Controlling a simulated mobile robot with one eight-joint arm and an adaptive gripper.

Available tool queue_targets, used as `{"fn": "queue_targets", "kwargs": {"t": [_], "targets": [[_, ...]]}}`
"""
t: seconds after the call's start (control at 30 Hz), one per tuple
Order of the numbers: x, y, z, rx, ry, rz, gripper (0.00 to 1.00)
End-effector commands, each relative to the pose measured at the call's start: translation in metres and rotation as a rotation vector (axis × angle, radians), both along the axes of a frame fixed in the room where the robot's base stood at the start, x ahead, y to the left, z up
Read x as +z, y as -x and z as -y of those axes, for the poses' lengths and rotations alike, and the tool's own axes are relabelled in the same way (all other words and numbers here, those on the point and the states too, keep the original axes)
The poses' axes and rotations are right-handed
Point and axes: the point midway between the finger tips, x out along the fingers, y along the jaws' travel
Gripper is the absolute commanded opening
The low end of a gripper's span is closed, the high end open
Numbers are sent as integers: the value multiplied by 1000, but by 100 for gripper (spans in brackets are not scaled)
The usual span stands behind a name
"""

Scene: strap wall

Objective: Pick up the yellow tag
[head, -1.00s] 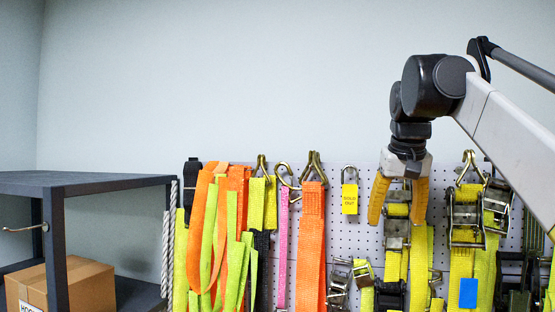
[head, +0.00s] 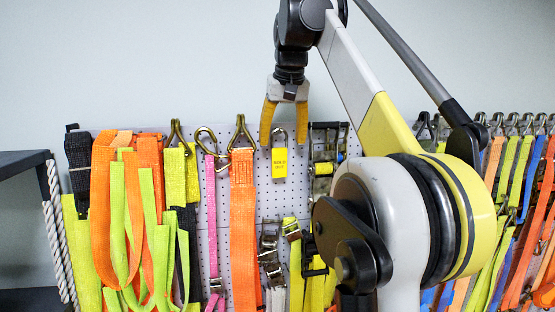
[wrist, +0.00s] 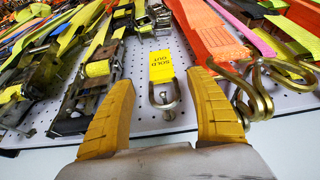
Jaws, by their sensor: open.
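The yellow tag (head: 280,163) with dark lettering hangs below a metal shackle on the white pegboard. In the wrist view the tag (wrist: 161,66) reads "SOLD OUT", and the shackle (wrist: 164,98) points toward my gripper. My gripper (head: 286,137) is open, its two yellow fingers pointing down in front of the board, with the tag and shackle showing between and just below them. In the wrist view my gripper (wrist: 166,112) has a finger on each side of the shackle. Nothing is held. Whether the fingers touch the board cannot be told.
Brass hooks (wrist: 262,85) and an orange strap (head: 243,210) hang close to the tag on one side. Ratchet buckles (head: 324,150) hang on the other. A dark shelf (head: 25,165) stands at far left. The wall above the board is bare.

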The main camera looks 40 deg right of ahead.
Motion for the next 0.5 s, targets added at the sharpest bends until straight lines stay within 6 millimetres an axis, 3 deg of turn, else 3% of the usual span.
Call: {"fn": "queue_targets", "kwargs": {"t": [0.3, 0.5], "targets": [[-35, -20, 5, -1, 0, 0, 65], [-43, -22, 6, 0, 0, 0, 65]]}}
